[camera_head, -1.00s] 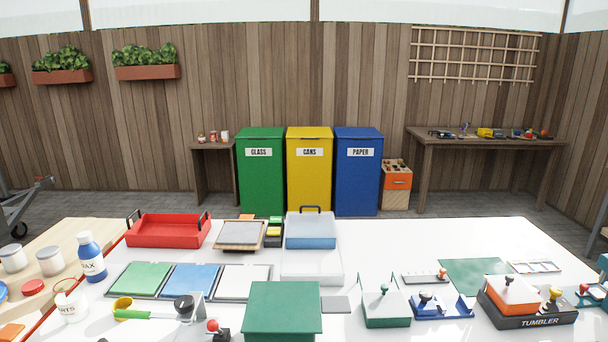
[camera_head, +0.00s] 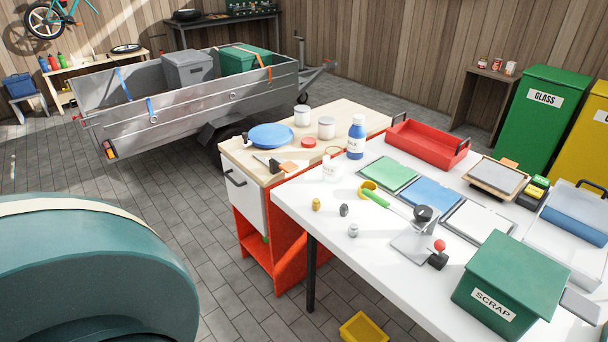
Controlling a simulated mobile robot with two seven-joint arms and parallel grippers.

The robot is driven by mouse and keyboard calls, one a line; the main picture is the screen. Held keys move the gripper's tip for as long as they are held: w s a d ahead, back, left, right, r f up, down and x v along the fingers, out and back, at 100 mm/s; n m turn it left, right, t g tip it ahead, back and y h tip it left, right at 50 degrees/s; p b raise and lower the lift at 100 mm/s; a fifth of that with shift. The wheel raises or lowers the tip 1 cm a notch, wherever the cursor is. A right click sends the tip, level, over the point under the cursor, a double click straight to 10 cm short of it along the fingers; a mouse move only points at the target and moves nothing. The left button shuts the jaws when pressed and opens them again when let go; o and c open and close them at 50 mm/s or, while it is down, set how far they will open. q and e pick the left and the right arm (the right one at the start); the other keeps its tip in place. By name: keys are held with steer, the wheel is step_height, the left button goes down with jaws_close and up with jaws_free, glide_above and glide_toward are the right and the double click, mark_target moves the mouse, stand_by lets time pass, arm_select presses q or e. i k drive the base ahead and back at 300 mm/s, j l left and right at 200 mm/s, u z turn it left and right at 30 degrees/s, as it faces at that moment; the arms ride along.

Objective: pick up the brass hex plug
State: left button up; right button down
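A small brass-coloured piece (camera_head: 316,204), which looks like the brass hex plug, stands near the left edge of the white bench top (camera_head: 290,192). It is too small to make out its hex shape. A dark grey piece (camera_head: 344,210) of similar size stands just right of it, and a silver piece (camera_head: 353,230) stands nearer the front. The three are apart from each other. Neither of my grippers is in view.
A green SCRAP bin (camera_head: 512,275), a red-knobbed device (camera_head: 438,254) and a grey stand (camera_head: 412,240) are to the right. A yellow bin (camera_head: 363,328) is below the bench edge. Bench around the pieces is clear.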

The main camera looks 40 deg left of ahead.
mark_target(317, 204)
steer(key=u, duration=1.15)
